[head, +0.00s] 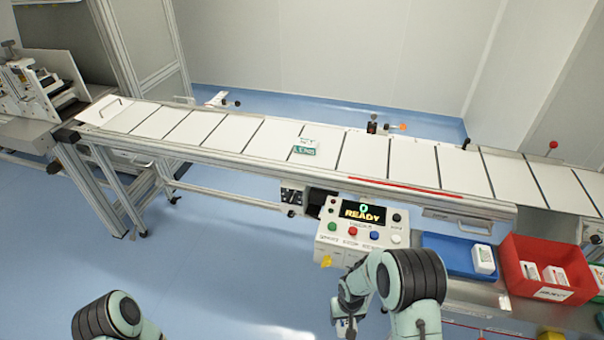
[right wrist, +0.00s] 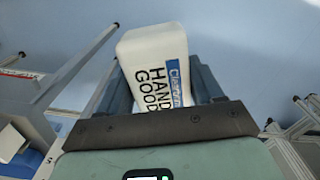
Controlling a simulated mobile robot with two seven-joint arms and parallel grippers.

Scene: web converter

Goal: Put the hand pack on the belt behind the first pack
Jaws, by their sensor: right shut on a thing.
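The hand pack (right wrist: 152,62) is a white box with black HAND GOOD lettering and a blue label, seen close in the right wrist view. My right gripper (head: 344,322) is shut on it, with a finger on each side. In the head view the gripper is low in front of the control box, and only a small part of the pack shows under it. The first pack (head: 306,145), white with a green label, lies on the white segmented belt (head: 362,156) near its middle. My left arm shows at the bottom left; its gripper is out of view.
A control box (head: 358,233) with a READY display and coloured buttons stands at the belt's near side. To its right are a blue tray (head: 443,250) with a white pack and a red bin (head: 517,252) with several packs. The belt beside the first pack is clear.

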